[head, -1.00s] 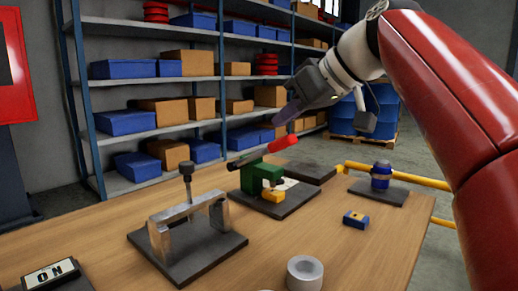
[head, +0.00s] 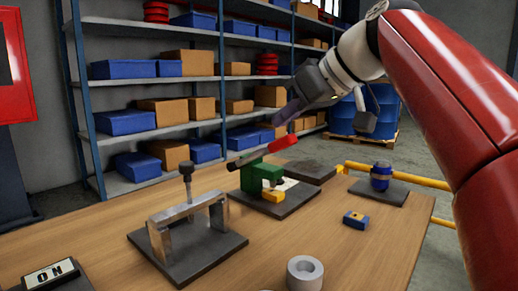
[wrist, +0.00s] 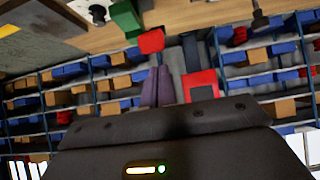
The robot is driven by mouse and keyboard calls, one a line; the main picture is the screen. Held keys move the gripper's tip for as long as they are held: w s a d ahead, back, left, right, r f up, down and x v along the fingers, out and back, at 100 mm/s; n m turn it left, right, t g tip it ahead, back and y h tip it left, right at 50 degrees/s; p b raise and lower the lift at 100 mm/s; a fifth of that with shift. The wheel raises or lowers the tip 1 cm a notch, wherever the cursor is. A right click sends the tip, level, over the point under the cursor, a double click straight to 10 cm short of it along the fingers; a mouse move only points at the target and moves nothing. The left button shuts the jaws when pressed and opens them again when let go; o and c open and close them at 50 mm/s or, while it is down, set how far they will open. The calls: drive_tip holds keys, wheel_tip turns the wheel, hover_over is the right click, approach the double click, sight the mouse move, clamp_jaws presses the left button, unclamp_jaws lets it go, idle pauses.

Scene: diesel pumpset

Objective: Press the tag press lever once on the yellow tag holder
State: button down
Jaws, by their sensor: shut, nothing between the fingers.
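The tag press has a green body (head: 262,176) on a dark base plate in the middle of the table. Its lever slopes up to the right and ends in a red handle (head: 283,143). The yellow tag holder (head: 273,195) sits at the foot of the press. My gripper (head: 280,121) is shut and empty, just above the red handle, with a small gap seeming to remain. In the wrist view, the red handle (wrist: 150,41) lies just beyond my shut purple-grey fingertips (wrist: 158,72). The green body (wrist: 126,17) shows there only in part.
A metal bridge-shaped fixture (head: 190,215) with an upright screw stands left of the press. A grey ring (head: 305,272), a small blue and yellow block (head: 355,219) and a blue cylinder on a plate (head: 380,176) are also on the table. Shelves stand behind.

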drive_tip(key=shift+f+b, duration=1.3)
drive_tip(key=shift+f, duration=0.4)
drive_tip(key=shift+f+b, duration=2.15)
drive_tip(key=shift+f, duration=0.1)
wheel_tip(320, 180, up, 8)
drive_tip(key=p, duration=0.8)
drive_tip(key=shift+d+r, duration=0.1)
drive_tip(key=shift+w+a+r, duration=0.1)
drive_tip(key=shift+a+r, duration=0.05)
drive_tip(key=shift+r, duration=1.1)
drive_tip(key=shift+w+a+r, duration=0.1)
drive_tip(key=shift+r, duration=1.15)
drive_tip(key=shift+s, duration=0.1)
